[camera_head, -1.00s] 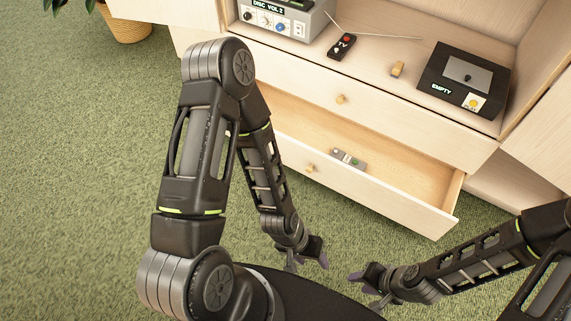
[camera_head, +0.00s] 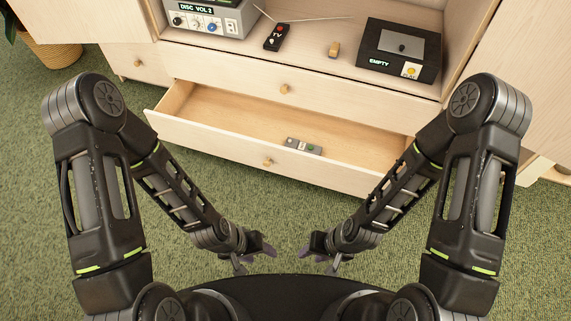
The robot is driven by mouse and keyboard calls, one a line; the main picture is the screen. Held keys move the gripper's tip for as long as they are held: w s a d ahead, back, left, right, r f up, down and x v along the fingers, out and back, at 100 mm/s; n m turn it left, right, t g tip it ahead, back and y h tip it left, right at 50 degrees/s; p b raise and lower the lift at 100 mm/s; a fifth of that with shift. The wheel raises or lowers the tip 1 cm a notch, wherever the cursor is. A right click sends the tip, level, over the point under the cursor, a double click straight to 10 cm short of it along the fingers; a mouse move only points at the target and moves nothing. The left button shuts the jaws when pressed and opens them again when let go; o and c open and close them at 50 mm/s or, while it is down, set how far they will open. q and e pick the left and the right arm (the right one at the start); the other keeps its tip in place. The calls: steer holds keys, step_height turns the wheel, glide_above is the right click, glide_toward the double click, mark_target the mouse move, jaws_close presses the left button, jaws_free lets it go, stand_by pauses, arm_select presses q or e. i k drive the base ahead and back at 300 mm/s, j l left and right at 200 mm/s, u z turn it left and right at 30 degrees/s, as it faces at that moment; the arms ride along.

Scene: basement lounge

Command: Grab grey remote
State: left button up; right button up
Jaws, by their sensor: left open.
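The grey remote (camera_head: 303,147), with a red and a green button, lies inside the open lower drawer (camera_head: 225,143), near its front panel, which hides part of it. My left gripper (camera_head: 256,254) is open and empty, low in front of the drawer, to the left of the remote. My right gripper (camera_head: 317,254) is also in front of the drawer, apart from it and close to my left gripper. Its fingers look spread with nothing between them.
On the cabinet top are a black TV remote (camera_head: 277,37), a grey disc device (camera_head: 207,18), a small wooden piece (camera_head: 334,49) and a black box marked EMPTY (camera_head: 399,52). A shut drawer (camera_head: 330,97) sits above the open one. A potted plant (camera_head: 52,57) stands at left. Green carpet is clear ahead.

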mark_target(302, 146)
steer(key=z, duration=1.15)
steer(key=j+z, duration=0.85)
steer(key=k+j+z, duration=0.15)
steer(key=j+z, duration=0.3)
steer(key=k+j+z, duration=0.15)
steer(key=j+z, duration=0.25)
steer(key=k+j, duration=0.25)
steer(key=j, duration=0.15)
steer(key=k+j+z, duration=0.1)
steer(key=j, duration=0.35)
steer(key=k+j, duration=0.35)
steer(key=k+j+z, duration=0.1)
steer(key=k+j, duration=0.15)
steer(key=j, duration=0.2)
